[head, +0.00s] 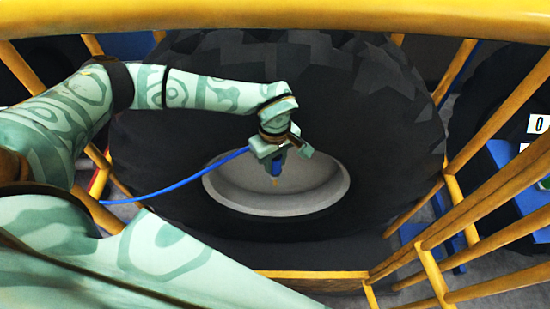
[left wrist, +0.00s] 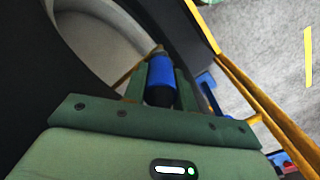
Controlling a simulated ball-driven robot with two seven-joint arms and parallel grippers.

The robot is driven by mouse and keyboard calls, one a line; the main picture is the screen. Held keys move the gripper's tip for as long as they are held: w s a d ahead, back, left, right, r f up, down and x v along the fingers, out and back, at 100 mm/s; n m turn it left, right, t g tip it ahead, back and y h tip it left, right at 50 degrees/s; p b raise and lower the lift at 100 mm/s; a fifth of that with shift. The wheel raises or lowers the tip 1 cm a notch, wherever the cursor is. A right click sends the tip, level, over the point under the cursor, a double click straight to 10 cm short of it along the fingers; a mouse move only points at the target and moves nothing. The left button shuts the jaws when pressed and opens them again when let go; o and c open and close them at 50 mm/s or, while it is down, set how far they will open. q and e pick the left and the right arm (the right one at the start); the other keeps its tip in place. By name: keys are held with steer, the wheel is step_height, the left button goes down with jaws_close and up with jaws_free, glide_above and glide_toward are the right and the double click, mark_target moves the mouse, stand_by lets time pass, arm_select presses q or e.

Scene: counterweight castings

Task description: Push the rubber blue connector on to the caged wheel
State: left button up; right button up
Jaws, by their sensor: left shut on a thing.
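The caged wheel is a large black tyre (head: 390,120) with a pale grey rim (head: 325,190). My left gripper (head: 278,160) is shut on the blue connector (head: 277,168), which points downward in front of the rim's recess. A blue hose (head: 190,180) runs left from the gripper. In the left wrist view the connector (left wrist: 161,78) sits between the two green fingers of my left gripper (left wrist: 160,88), its narrow end pointing away from the palm. The rim shows at upper left there (left wrist: 95,35). I cannot make out a valve or any contact with the wheel. My right gripper is not in view.
A yellow cage surrounds the wheel, with a thick top rail (head: 300,20) and slanted bars (head: 490,215) at the right. Yellow bars also pass close beside the gripper in the left wrist view (left wrist: 250,90). Grey floor (left wrist: 265,50) lies beyond.

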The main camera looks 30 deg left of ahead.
arm_select(q)
steer(key=shift+f, duration=0.15)
steer(key=o, duration=0.4)
steer(key=shift+f, duration=0.1)
steer(key=o, duration=0.5)
step_height(320, 180, up, 12)
steer(key=shift+r, duration=0.1)
